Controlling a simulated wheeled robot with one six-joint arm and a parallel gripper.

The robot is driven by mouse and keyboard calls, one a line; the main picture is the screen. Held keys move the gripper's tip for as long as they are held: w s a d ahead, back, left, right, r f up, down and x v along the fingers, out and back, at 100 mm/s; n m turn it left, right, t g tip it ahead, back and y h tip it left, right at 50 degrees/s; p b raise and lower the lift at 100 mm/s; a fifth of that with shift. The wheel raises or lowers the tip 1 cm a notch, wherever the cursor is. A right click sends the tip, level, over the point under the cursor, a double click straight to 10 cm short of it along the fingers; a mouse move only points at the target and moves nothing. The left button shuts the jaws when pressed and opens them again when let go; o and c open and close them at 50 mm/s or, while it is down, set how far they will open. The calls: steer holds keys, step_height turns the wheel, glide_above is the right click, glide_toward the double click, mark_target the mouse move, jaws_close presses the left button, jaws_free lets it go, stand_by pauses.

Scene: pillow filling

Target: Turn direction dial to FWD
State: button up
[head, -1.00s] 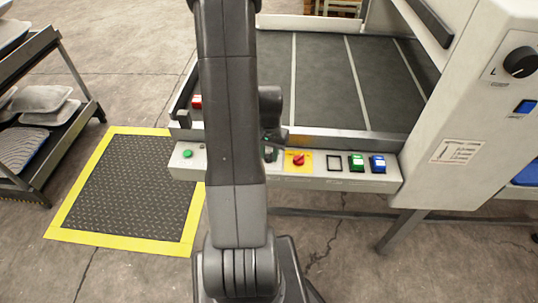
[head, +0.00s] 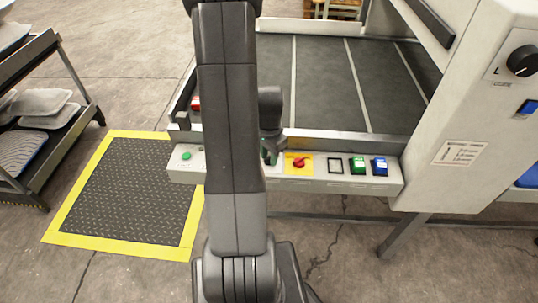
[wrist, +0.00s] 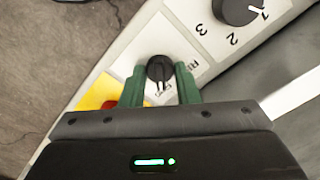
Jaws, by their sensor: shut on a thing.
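The direction dial (wrist: 160,67) is a small black knob on a white label plate, seen in the wrist view. Part of a label starting with "RE" shows at its right; the lettering just below the knob is too small and covered to read. My gripper (wrist: 160,78) has green fingers on both sides of the knob and is shut on it. I cannot tell clearly where the knob's pointer aims. In the head view my gripper (head: 270,150) is at the control panel, partly behind my arm, and the dial is hidden there.
The panel (head: 320,184) also carries a red knob on a yellow plate (head: 299,162), a green switch (head: 358,166), a blue switch (head: 379,166) and a green button (head: 186,156). A numbered black dial (wrist: 237,8) sits beside the direction dial. A rack (head: 40,120) stands at left.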

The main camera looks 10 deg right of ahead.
mark_target(269, 157)
steer(key=o, duration=1)
steer(key=shift+c, duration=0.2)
step_height(269, 157, up, 14)
steer(key=p, duration=0.1)
steer(key=shift+f, duration=0.1)
step_height(269, 157, down, 14)
steer(key=shift+r+b, duration=0.1)
steer(key=shift+b, duration=0.4)
steer(key=shift+r, duration=0.1)
stand_by(0.4)
